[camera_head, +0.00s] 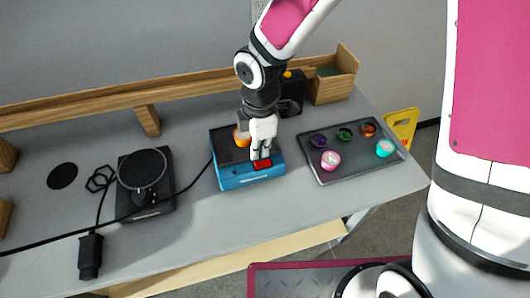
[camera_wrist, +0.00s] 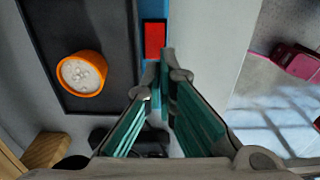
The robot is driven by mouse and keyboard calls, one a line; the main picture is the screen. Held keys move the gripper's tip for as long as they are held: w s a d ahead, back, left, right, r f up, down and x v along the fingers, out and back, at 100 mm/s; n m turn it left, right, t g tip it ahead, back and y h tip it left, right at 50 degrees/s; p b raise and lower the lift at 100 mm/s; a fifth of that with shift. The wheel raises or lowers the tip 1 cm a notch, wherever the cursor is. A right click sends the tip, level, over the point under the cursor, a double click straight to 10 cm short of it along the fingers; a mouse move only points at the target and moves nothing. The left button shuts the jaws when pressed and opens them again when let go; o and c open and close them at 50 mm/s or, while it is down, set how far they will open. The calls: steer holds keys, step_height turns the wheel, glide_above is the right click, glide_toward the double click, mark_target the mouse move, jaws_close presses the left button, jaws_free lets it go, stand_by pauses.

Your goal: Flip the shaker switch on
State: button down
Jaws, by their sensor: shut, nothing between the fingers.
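The shaker (camera_head: 232,182) is a blue box with a dark tray top, standing on the grey table. Its red switch (camera_head: 262,164) is on the front part, and it shows in the wrist view as a red rectangle (camera_wrist: 154,40) on the blue strip. I cannot tell which way the switch is tipped. My gripper (camera_head: 261,154) is shut and empty, pointing down right at the switch. In the wrist view my fingertips (camera_wrist: 168,72) are together just below and right of the red switch. Whether they touch it is unclear. An orange cup (camera_wrist: 82,74) with white contents stands on the shaker's tray.
A dark tray (camera_head: 350,167) with several small coloured cups lies to the right. A black round-topped device (camera_head: 142,178) with a cable stands left. A wooden box (camera_head: 333,87) and a black object (camera_head: 293,90) are behind. The table front between device and shaker is mostly clear.

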mark_target(259, 165)
step_height(259, 165, up, 9)
stand_by(0.3)
steer(key=shift+w+f, duration=0.1)
